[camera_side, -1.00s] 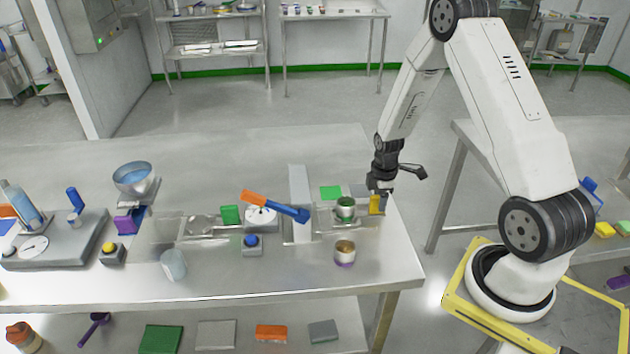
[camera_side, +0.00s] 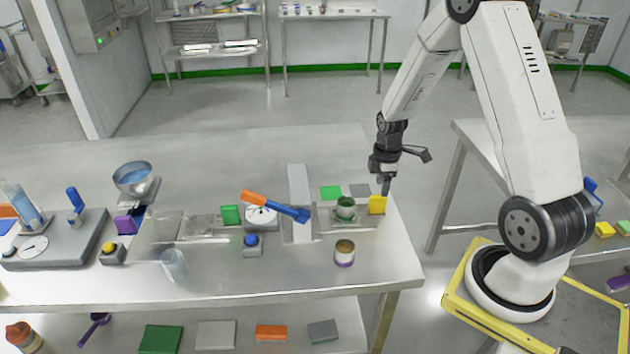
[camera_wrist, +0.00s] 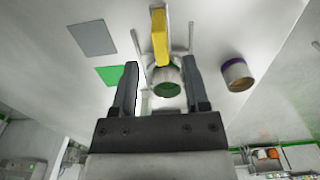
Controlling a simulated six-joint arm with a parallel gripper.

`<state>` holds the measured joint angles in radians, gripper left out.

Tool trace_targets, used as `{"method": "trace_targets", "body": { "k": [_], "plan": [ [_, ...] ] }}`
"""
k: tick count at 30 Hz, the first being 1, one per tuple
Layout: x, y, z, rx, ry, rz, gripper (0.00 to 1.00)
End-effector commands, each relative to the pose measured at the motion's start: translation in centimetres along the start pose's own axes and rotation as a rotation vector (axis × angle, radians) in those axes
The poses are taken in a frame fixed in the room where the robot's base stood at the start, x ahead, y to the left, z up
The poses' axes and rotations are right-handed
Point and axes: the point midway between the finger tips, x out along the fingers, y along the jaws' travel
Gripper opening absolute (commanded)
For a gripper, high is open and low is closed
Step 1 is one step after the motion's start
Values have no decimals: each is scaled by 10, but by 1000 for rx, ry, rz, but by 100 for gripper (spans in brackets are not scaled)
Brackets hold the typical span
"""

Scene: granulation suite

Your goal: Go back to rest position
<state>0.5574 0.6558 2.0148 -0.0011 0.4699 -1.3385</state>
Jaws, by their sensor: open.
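My gripper (camera_side: 386,186) is open and empty, just above the right end of the steel table (camera_side: 330,282). It is beside a yellow block (camera_side: 377,205) that stands upright at the right end of a small clear fixture. In the wrist view my gripper (camera_wrist: 157,88) shows its two fingers apart. The yellow block (camera_wrist: 160,38) and a cup with green contents (camera_wrist: 166,84) lie beyond and between the fingers. The same green cup (camera_side: 345,208) stands in the fixture left of the yellow block.
A purple-banded cup (camera_side: 345,253) stands near the front edge. Flat green (camera_side: 330,192) and grey (camera_side: 359,190) squares lie behind the fixture. A grey upright post (camera_side: 299,200) and an orange-blue lever (camera_side: 275,205) stand to the left.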

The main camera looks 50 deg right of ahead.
Motion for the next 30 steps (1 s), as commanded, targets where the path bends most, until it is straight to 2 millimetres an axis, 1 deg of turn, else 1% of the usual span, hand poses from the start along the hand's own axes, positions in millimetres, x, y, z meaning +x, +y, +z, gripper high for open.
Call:
{"method": "trace_targets", "body": {
  "k": [5, 8, 11, 16, 21, 27, 30],
  "plan": [
    [-8, -7, -10, 32, 3, 12, 59],
    [-18, -16, -22, 77, 9, 25, 59],
    [-31, -29, -37, 139, 19, 43, 59],
    [-55, -60, -64, 275, 50, 75, 59],
    [-76, -96, -86, 419, 92, 96, 59],
    [-96, -141, -102, 586, 151, 105, 59],
    [-103, -160, -106, 659, 179, 102, 59]
  ]
}}
